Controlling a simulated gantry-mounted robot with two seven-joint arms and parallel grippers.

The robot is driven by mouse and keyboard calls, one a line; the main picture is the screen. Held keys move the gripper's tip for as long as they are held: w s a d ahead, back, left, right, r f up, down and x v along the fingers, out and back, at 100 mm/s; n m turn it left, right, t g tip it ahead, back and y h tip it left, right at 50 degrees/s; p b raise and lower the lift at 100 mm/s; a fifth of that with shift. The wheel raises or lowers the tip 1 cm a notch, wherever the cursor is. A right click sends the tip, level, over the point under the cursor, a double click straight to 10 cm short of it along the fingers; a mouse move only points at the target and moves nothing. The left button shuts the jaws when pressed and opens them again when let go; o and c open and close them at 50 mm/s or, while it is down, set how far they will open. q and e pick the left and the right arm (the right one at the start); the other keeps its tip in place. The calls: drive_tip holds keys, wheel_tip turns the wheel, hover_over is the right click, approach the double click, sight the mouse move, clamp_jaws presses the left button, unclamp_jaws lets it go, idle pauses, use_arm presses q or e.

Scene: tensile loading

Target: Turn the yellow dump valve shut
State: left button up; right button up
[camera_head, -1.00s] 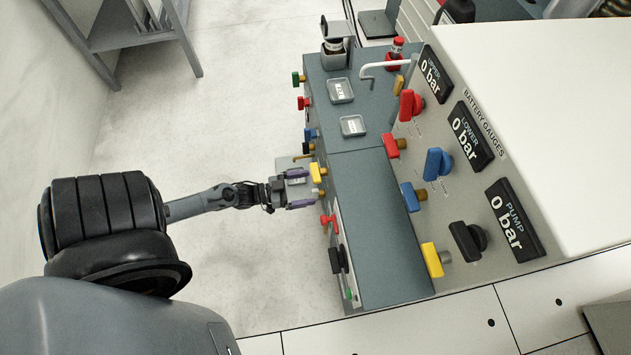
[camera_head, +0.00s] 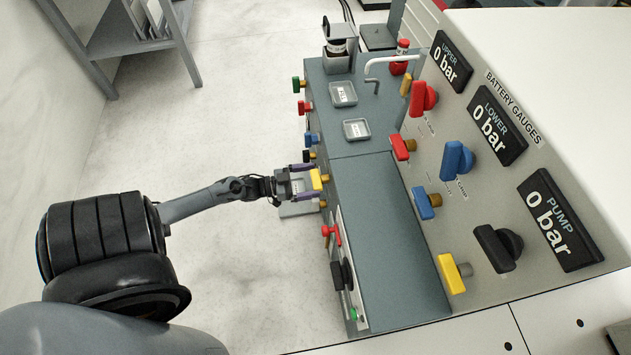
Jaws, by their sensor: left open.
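A yellow valve handle (camera_head: 316,180) sticks out on a brass stem from the left face of the grey-green console. My left gripper (camera_head: 309,182) is open at this handle. Its two purple-grey fingers lie on either side of it, one above and one below in the picture; contact cannot be told. A second yellow handle (camera_head: 451,274) sits low on the sloping gauge panel, away from the gripper. No readable label shows which yellow handle is the dump valve. My right gripper is not in view.
Green (camera_head: 299,84), red (camera_head: 304,108), blue (camera_head: 311,139) and black (camera_head: 309,156) handles line the same face above the gripper. A red handle (camera_head: 331,234) and a black one (camera_head: 342,275) sit below. The pump gauge (camera_head: 559,219) reads 0 bar.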

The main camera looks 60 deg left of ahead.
use_arm(q)
drive_tip(key=shift+b+x, duration=0.3)
drive_tip(key=shift+x, duration=0.85)
drive_tip(key=c, duration=0.8)
